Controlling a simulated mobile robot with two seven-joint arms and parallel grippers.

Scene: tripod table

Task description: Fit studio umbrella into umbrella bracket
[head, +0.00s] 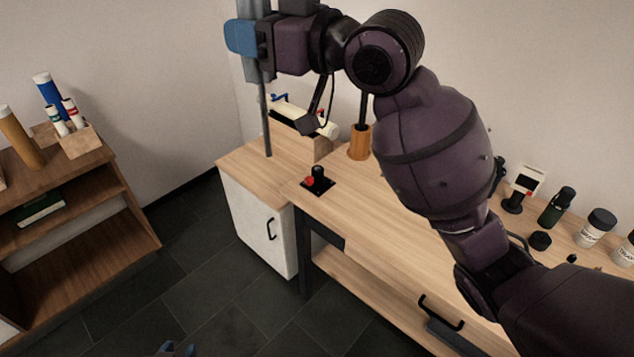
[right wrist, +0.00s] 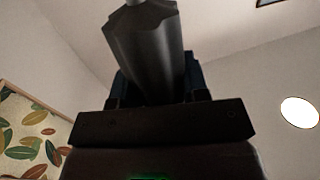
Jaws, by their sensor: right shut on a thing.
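The grey studio umbrella (head: 265,120) hangs upright at the top left of the table in the head view, its thin shaft pointing down. My right gripper (head: 243,38) is shut on it near the folded canopy. In the right wrist view the dark grey folded canopy (right wrist: 150,50) rises from between the jaws. The likely umbrella bracket, a black upright socket with a red knob (head: 318,178), stands on a black plate on the tabletop, right of the shaft's lower end in the picture. The blue tips of my left gripper (head: 177,349) show at the bottom edge, apart, with nothing seen between them.
A wooden box (head: 300,135) with a white roll and an orange-brown holder (head: 359,143) with a dark rod stand behind the bracket. Jars and bottles (head: 557,207) line the table's right side. A shelf (head: 120,205) stands at left. My right arm hides part of the tabletop.

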